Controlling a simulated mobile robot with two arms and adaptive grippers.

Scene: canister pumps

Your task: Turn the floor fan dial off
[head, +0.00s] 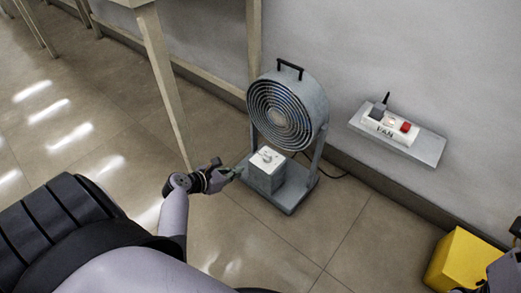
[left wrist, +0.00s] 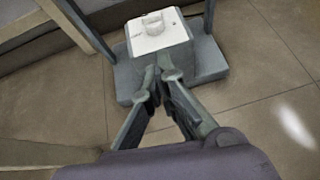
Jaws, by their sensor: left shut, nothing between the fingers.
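The floor fan (head: 286,115) stands on the tiled floor against the wall, a grey round grille on two legs over a flat base. A box with a white top on its base carries the dial (head: 267,154). In the left wrist view the dial (left wrist: 155,24) is a pale raised knob at the top middle. My left gripper (head: 236,172) is at the left of the dial box, fingers pointing at it. In the left wrist view my left gripper (left wrist: 160,70) is shut and empty, its tips in front of the box below the dial; contact cannot be told.
A wall shelf (head: 425,146) right of the fan holds a power strip (head: 390,124) with a plug and a red switch. A yellow box (head: 462,258) is at the lower right, by part of my right arm. A wooden table leg (head: 165,75) stands left of the fan.

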